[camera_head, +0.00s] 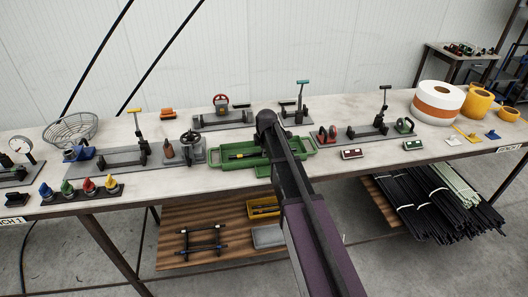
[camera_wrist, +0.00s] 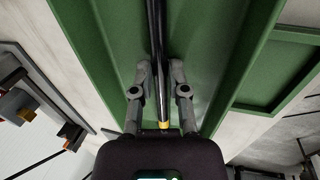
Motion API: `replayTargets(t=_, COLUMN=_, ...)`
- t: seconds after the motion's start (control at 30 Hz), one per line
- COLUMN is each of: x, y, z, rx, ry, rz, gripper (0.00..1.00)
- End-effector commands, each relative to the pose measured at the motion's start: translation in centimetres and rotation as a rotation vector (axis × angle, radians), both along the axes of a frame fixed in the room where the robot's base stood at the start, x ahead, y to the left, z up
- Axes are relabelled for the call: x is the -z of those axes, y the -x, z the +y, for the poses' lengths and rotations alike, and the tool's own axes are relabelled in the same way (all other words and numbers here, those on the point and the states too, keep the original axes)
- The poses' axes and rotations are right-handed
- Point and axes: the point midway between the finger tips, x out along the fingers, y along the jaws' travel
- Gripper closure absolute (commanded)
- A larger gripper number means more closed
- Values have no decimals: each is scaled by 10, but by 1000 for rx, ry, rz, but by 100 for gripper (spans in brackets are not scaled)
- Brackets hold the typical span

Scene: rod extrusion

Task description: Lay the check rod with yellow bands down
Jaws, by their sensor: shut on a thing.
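The check rod (camera_wrist: 155,30) is a thin black rod with a yellow band (camera_wrist: 164,125) near its lower end in the wrist view. My gripper (camera_wrist: 158,72) is shut on it, one finger on each side. The rod is over the long compartment of the green tray (camera_wrist: 215,60); whether it touches the floor I cannot tell. In the head view the green tray (camera_head: 302,165) stands on the bench, partly behind my arm. A dark rod with yellow marks (camera_head: 245,155) shows at its left part. My gripper is hidden there by my arm.
A grey fixture with a handwheel (camera_head: 192,150) stands close left of the tray. Red-handled pieces (camera_head: 327,134) and a toggle fixture (camera_head: 378,128) are to its right. Fixtures (camera_head: 222,118) stand behind it. Small boxes (camera_head: 351,153) lie near the front edge.

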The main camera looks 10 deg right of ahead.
Motion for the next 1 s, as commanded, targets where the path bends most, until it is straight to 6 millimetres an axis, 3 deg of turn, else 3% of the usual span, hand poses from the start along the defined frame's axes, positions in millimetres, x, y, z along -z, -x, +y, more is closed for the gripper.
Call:
replayTargets(t=0.4, x=0, y=0, z=1, rx=0, ry=0, rz=0, gripper=100)
replayTargets(t=0.43, x=0, y=0, z=1, rx=0, ry=0, rz=0, gripper=77)
replayTargets(t=0.57, x=0, y=0, z=1, rx=0, ry=0, rz=0, gripper=40)
replayTargets(t=1.0, x=0, y=0, z=0, rx=0, ry=0, rz=0, gripper=40)
